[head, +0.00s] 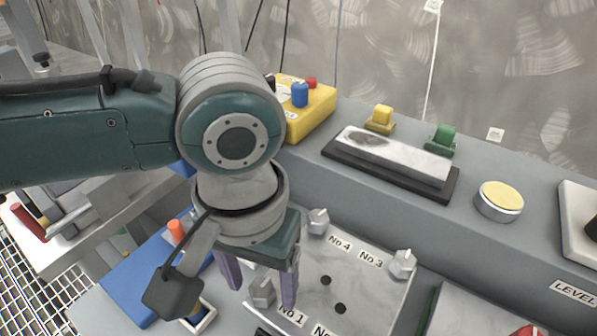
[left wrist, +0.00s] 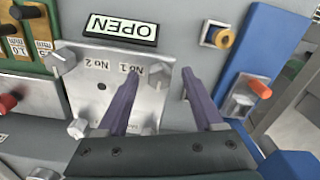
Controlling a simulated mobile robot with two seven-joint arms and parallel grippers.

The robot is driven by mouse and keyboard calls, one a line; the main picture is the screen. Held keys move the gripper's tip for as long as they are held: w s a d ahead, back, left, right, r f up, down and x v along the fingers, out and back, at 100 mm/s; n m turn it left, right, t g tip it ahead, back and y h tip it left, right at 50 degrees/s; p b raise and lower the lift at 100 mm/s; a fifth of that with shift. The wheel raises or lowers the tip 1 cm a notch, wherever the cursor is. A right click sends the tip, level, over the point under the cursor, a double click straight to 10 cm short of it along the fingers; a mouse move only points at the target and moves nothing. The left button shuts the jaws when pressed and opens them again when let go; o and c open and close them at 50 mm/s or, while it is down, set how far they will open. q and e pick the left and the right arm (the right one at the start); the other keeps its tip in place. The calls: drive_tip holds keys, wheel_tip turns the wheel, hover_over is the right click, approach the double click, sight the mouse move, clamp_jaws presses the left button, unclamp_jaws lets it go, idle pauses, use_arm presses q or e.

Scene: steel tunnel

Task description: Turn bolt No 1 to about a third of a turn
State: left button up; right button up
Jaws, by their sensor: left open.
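Bolt No 1 (head: 262,292) is a grey knob-like bolt at the near left corner of a metal plate (head: 372,290). In the left wrist view, bolt No 1 (left wrist: 160,74) appears in the gap between my fingertips, beside the "No 1" label. My left gripper (head: 262,298) is open and points down around this corner, one purple finger on each side of the bolt in the picture. It also shows in the left wrist view (left wrist: 160,76). I see no contact; the exact height over the bolt is unclear. My right gripper is not in view.
Other bolts stand at No 4 (head: 318,221), No 3 (head: 403,263) and No 2 (left wrist: 63,60). An "OPEN" sign (left wrist: 121,28) lies beside the plate. A blue panel (head: 134,280) is at left; a yellow button box (head: 310,112) stands on the ledge behind.

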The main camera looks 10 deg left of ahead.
use_arm(q)
clamp_jaws()
idle(0.4)
